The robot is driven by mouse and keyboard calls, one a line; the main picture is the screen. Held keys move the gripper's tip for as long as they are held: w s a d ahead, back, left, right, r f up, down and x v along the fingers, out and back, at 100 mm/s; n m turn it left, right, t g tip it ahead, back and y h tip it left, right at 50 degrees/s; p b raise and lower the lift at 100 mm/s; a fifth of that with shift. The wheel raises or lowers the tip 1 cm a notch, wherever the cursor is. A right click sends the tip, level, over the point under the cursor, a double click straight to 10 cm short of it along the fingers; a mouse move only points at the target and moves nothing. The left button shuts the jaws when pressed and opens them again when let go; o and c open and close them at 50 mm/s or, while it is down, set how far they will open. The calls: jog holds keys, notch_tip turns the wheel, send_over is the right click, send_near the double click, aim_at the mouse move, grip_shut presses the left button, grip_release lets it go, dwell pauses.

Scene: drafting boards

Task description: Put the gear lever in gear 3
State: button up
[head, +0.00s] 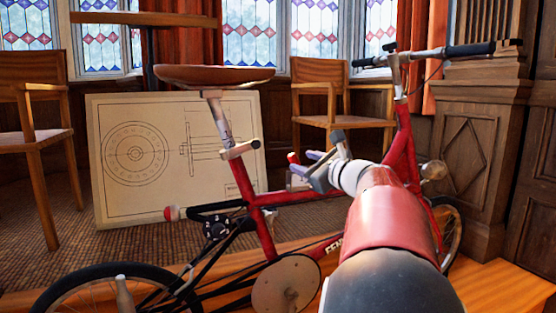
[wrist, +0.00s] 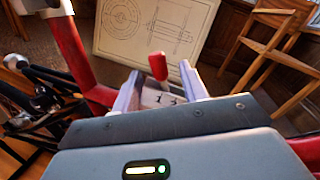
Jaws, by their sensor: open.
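The gear lever has a red knob (wrist: 158,66) that stands up between the two fingers of my gripper (wrist: 160,76) in the wrist view. The fingers are spread, with a gap on both sides of the knob. Below the knob is a pale plate (wrist: 152,98) with small dark digits, a 1 and what looks like a 3. The lever's lower part and its slot are mostly hidden, so I cannot tell its gear. In the head view the red knob (head: 292,158) shows just left of my open gripper (head: 312,156), above the red bicycle frame's top bar.
The red bicycle frame (head: 262,222) runs close beneath and beside my gripper, with a saddle (head: 213,76) and handlebar (head: 432,53) rising at its ends. A drafting board (head: 150,190) leans behind. Wooden chairs (head: 342,92) stand farther back.

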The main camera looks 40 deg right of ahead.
aim_at(296, 159)
jog(key=w, duration=0.7)
jog(key=shift+a, duration=0.1)
grip_shut()
